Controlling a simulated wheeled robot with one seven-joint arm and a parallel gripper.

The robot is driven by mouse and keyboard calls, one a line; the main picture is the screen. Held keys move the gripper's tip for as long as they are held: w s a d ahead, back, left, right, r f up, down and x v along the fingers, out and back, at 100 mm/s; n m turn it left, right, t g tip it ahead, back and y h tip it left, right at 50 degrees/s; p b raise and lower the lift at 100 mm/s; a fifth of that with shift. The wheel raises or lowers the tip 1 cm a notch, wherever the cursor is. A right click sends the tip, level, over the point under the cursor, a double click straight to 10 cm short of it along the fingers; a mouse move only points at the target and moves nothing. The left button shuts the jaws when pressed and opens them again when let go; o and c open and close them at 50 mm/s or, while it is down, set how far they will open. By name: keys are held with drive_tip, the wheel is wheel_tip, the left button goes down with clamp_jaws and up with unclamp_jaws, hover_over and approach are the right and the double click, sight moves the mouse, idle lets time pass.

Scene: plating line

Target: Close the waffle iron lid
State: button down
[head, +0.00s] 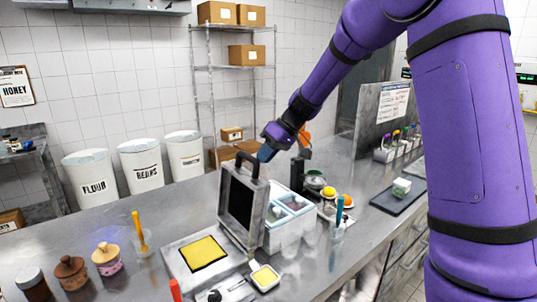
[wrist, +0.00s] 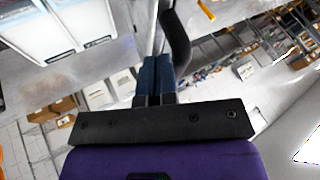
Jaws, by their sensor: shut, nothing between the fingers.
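The waffle iron (head: 176,262) stands on the steel counter with its lid (head: 240,208) raised about upright. A yellow square (head: 203,253) lies on its lower plate. The lid's dark handle (head: 247,160) is at the top of the lid, and a dark curved bar, likely this handle, shows in the wrist view (wrist: 177,40). My gripper (head: 266,153) is shut and empty, with its blue fingertips (wrist: 155,72) close beside the handle, on its right in the head view. I cannot tell whether they touch.
A bin with pale blue compartments (head: 292,203) stands right behind the lid. An orange-handled tool in a cup (head: 138,230) and lidded jars (head: 107,258) stand to the left.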

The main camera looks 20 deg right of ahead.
drive_tip(key=s+a+f+n+t+h, duration=0.15)
drive_tip(key=s+a+h, duration=0.3)
drive_tip(key=a, duration=0.65)
drive_tip(key=s+a+f+t+h, duration=0.1)
drive_tip(key=s+a+t+h, duration=0.3)
drive_tip(key=a, duration=0.8)
drive_tip(key=s+a+f+n+h, duration=0.1)
drive_tip(key=a+f+h, duration=0.4)
drive_tip(key=f, duration=0.4)
drive_tip(key=s+a+f+n+t+h, duration=0.1)
drive_tip(key=s+a+f+h, duration=0.1)
drive_tip(key=a+f+h, duration=0.2)
drive_tip(key=a+f, duration=0.3)
drive_tip(key=f, duration=0.3)
drive_tip(key=shift+h, duration=0.35)
drive_tip(key=shift+f, duration=0.25)
